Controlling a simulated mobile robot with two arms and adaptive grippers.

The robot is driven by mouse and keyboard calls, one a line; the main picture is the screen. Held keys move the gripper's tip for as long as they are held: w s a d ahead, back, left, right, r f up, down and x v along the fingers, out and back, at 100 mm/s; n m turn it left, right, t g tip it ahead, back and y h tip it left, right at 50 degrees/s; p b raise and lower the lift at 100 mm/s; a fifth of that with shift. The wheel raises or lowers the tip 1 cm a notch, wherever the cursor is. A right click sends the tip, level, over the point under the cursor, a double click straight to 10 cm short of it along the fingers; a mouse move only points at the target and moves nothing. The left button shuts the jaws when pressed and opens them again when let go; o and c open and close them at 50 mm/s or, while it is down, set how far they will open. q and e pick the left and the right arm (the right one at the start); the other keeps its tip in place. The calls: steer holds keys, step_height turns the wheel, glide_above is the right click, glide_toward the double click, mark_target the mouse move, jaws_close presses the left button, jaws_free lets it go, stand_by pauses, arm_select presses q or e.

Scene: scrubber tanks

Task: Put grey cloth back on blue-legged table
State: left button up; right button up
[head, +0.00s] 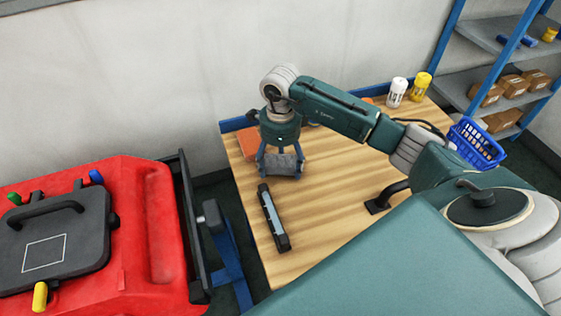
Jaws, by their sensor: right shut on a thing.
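My right gripper (281,158) reaches down over the far left part of the wooden table (325,215). Its blue fingers are shut on a grey, rolled-looking bundle, the grey cloth (284,166). The cloth is at or just above the tabletop; I cannot tell whether it touches. The table has a light wood top with a blue strip along its back edge, and blue framework (230,262) shows at its left side. My left gripper is not in view.
A black bar-shaped tool (273,218) lies just in front of the gripper. An orange item (247,143) is behind it. White (396,92) and yellow (420,86) containers and a blue basket (476,143) stand at right. A red scrubber tank (150,225) is left. Bare tabletop shows mid-table.

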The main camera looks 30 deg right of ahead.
mark_target(280, 165)
steer(key=o, duration=0.7)
steer(key=shift+f, duration=0.15)
steer(key=o, duration=0.4)
steer(key=shift+r, duration=0.35)
step_height(280, 165, up, 12)
steer(key=b, duration=0.3)
